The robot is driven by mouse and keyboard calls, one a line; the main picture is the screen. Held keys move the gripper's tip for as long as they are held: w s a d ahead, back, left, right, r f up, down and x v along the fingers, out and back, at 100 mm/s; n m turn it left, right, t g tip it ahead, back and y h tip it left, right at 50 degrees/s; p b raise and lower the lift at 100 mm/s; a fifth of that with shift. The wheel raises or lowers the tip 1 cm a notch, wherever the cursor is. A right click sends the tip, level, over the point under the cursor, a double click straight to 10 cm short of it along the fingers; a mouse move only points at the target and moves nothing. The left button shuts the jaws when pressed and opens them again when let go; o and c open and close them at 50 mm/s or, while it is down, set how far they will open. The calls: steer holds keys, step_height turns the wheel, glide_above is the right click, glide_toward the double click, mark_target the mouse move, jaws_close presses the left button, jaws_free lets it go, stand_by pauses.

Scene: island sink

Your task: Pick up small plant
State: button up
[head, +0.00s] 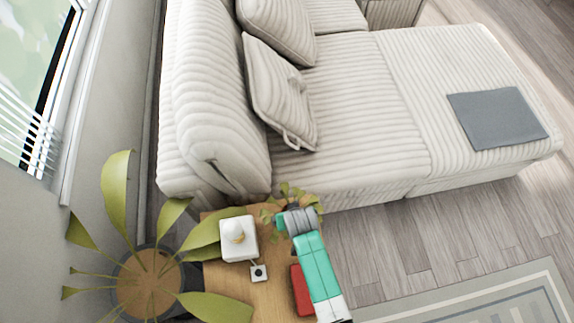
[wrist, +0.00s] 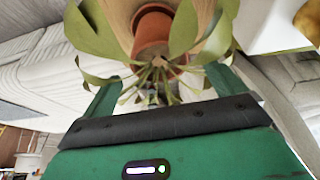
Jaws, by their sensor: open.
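The small plant has a terracotta pot (wrist: 153,32) and long green leaves. In the wrist view it is at the top centre, with the pot beyond the leaves. In the head view, some of the small plant's leaves (head: 287,190) show around the end of my arm; its pot is hidden there. My gripper (wrist: 162,85) is open, with its green fingers spread left and right of the lower leaves and stems. Some leaves overlap the fingers; I cannot tell whether they touch. In the head view my gripper (head: 281,219) is mostly hidden by my wrist.
A large potted plant (head: 150,284) overhangs the table's left side. A striped sofa (head: 350,120) stands just behind.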

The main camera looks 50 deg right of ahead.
steer(key=shift+s+a, duration=0.15)
steer(key=shift+s, duration=0.05)
step_height(320, 180, down, 2)
steer(key=shift+b, duration=0.5)
steer(key=shift+w+d+f, duration=0.2)
steer(key=shift+w+f, duration=0.1)
steer(key=shift+f, duration=0.05)
steer(key=b+x, duration=0.2)
steer(key=x, duration=0.3)
steer(key=shift+b, duration=0.4)
steer(key=shift+r, duration=0.15)
steer(key=c, duration=1.3)
